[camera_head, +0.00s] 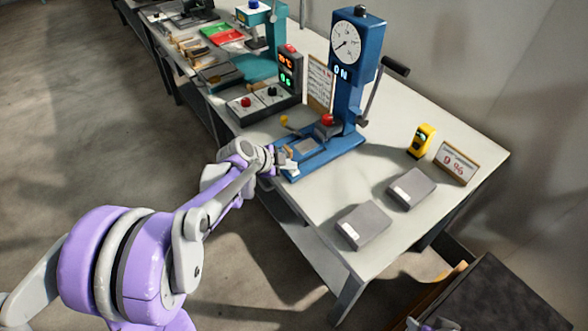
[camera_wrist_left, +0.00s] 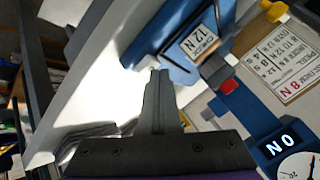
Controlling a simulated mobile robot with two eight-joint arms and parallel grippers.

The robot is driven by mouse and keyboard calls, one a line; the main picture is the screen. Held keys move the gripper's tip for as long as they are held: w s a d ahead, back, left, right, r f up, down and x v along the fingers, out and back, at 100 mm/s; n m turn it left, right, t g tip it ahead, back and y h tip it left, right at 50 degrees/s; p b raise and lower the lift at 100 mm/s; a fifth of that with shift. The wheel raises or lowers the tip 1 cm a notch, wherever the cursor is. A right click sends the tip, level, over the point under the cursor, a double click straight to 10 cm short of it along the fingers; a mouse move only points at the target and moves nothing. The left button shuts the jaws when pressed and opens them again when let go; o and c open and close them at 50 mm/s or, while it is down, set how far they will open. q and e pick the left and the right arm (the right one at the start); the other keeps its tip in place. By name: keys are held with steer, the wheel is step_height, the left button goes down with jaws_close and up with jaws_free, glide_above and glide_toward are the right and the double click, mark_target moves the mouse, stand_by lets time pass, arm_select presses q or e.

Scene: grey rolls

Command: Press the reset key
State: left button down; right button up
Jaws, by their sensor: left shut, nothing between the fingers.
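A blue press-like stand (camera_head: 350,90) carries a round dial and a display reading "0 N", also in the left wrist view (camera_wrist_left: 268,150). A red button-like part (camera_head: 328,119) is low at its column; a red part also shows in the left wrist view (camera_wrist_left: 229,86). I cannot read which key is the reset key. My left gripper (camera_head: 288,161) is at the near end of the stand's blue base (camera_head: 340,148). In the left wrist view its fingers (camera_wrist_left: 159,76) are shut and empty, pointing toward the base beside a "12 N" label (camera_wrist_left: 200,40). Whether they touch it is unclear.
A control box (camera_head: 262,103) with a red and a dark knob stands behind the base. A lever (camera_head: 372,95) juts from the stand's right. A yellow device (camera_head: 422,140), a small sign (camera_head: 456,163) and two grey blocks (camera_head: 412,188) (camera_head: 364,226) occupy the table's right part.

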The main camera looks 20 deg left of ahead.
mark_target(290, 171)
stand_by(0.3)
arm_select(q)
steer(key=shift+r+p, duration=0.75)
steer(key=shift+r, duration=0.1)
steer(key=shift+r, duration=0.15)
step_height(290, 171, up, 5)
steer(key=p, duration=0.3)
steer(key=shift+p, duration=0.3)
